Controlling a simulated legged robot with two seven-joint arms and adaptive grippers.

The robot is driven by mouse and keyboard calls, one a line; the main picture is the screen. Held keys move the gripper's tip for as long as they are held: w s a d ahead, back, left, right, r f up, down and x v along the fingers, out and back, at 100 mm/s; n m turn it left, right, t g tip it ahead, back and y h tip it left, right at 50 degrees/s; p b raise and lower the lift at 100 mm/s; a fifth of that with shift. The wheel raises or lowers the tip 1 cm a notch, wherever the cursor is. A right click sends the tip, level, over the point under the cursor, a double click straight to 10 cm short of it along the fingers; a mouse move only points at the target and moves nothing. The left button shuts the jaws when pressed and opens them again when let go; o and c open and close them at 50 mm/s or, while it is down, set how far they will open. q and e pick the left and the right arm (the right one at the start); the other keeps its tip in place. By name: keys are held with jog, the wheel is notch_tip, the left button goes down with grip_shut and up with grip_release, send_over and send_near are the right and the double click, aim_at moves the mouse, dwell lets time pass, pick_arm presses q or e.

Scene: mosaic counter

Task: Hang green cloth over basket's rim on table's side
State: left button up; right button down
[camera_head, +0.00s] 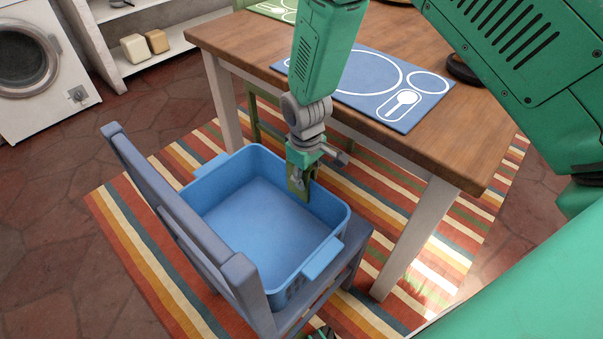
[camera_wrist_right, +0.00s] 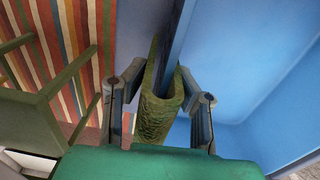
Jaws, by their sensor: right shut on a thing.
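The blue basket (camera_head: 187,193) stands on a blue chair beside the table. My right gripper (camera_head: 300,176) reaches down from above to the basket's rim on the table's side. It is shut on the green cloth (camera_head: 296,186), a small dark green piece. In the right wrist view, the green cloth (camera_wrist_right: 157,118) is folded in a U around the rim (camera_wrist_right: 178,35), with one side inside the basket and the other outside. The fingers of my right gripper (camera_wrist_right: 165,84) are on either side of it. The basket looks empty inside.
The wooden table (camera_head: 440,160) is close beyond the basket, with a blue placemat (camera_head: 345,102) on top. The chair's back (camera_head: 180,215) rises on the near left side. A striped rug (camera_head: 130,225) lies below. A washing machine (camera_head: 35,65) and shelf are at the back left.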

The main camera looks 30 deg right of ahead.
jog(key=shift+d+f, duration=0.1)
jog(key=shift+f, duration=0.6)
jog(key=shift+a+f+b, duration=0.5)
jog(key=shift+a, duration=0.4)
jog(key=shift+d+f, duration=0.15)
jog(key=shift+d, duration=0.2)
jog(key=shift+d+f, duration=0.1)
jog(key=shift+d, duration=0.25)
jog(key=c, duration=1.6)
grip_release()
jog(key=o, duration=0.4)
jog(key=shift+a, duration=0.55)
jog(key=shift+w+d+r, duration=0.1)
jog(key=shift+r, duration=0.55)
pick_arm(q)
jog(key=shift+a+f, duration=0.2)
jog(key=shift+f, duration=0.4)
pick_arm(e)
jog(key=r, duration=1.1)
jog(key=shift+s+a, duration=0.2)
jog(key=shift+a, duration=0.15)
